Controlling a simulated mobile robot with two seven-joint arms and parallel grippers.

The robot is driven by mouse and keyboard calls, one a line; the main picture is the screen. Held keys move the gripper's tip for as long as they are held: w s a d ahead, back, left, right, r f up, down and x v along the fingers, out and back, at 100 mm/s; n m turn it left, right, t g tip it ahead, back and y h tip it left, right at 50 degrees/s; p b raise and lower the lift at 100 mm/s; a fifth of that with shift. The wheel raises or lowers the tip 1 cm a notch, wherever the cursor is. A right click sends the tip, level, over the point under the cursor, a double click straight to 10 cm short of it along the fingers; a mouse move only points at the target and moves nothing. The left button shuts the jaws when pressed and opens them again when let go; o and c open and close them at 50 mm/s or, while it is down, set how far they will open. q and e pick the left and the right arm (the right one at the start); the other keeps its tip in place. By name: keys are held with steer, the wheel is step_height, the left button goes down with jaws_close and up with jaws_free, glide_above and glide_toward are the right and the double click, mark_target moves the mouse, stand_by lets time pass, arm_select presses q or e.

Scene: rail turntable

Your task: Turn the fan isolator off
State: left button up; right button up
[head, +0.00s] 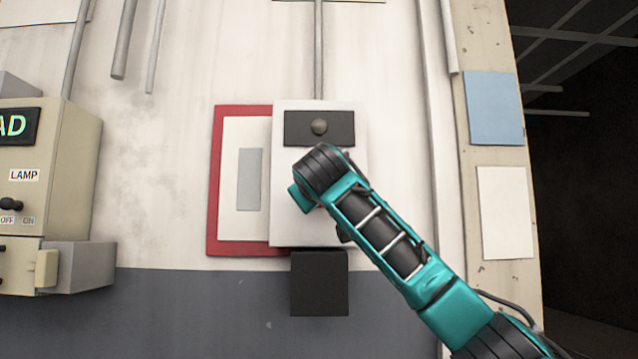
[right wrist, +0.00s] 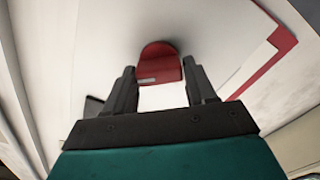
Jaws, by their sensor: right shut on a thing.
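In the right wrist view, a red handle (right wrist: 160,60) with a small pale mark stands out from the pale face. My right gripper (right wrist: 159,74) is shut on this red handle, one finger on each side. Whether the handle points to on or off cannot be read. My left gripper is not in view.
A red-framed board (head: 213,190) sits behind the box on its left. A dark block (head: 319,285) is below it. A beige lamp panel (head: 75,160) with switches is at the far left. Blue (head: 495,108) and white (head: 504,212) sheets hang on the right post.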

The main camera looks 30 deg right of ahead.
steer(key=n+p, duration=0.6)
steer(key=n, duration=0.4)
steer(key=shift+a+f, duration=0.1)
steer(key=shift+f, duration=0.05)
steer(key=shift+n+p, duration=0.3)
steer(key=shift+n, duration=0.1)
steer(key=shift+c, duration=0.5)
steer(key=o, duration=1.1)
steer(key=shift+c, duration=0.2)
